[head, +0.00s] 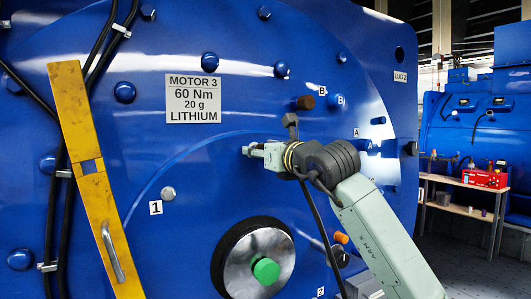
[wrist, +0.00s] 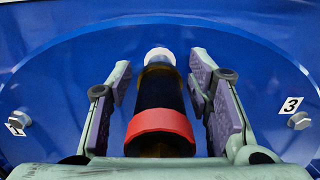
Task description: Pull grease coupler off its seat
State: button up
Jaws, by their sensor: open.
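In the wrist view, a dark cylinder with a red collar at its near end and a pale tip at its far end, apparently the grease coupler (wrist: 163,120), points toward the blue motor face. My gripper (wrist: 160,72) is open, with one purple-padded finger on each side of it. A gap shows on both sides, so the fingers appear not to touch it. In the head view, my gripper (head: 256,151) is close to the motor face, right of centre. I cannot make out the coupler there. How its far end meets its seat is not clear.
The blue motor (head: 140,130) carries a MOTOR 3 label (head: 193,98), several bolts and a green-centred hub (head: 266,270). A yellow bar (head: 95,180) and black hoses stand at left. A bench (head: 460,184) with a red box (head: 485,178) is at far right.

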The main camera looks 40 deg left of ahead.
grip_shut()
dwell(0.5)
jog(key=shift+d, duration=0.1)
jog(key=shift+b+v, duration=1.4)
jog(key=shift+v, duration=1.55)
jog(key=b+v, duration=0.5)
jog(key=v, duration=1.7)
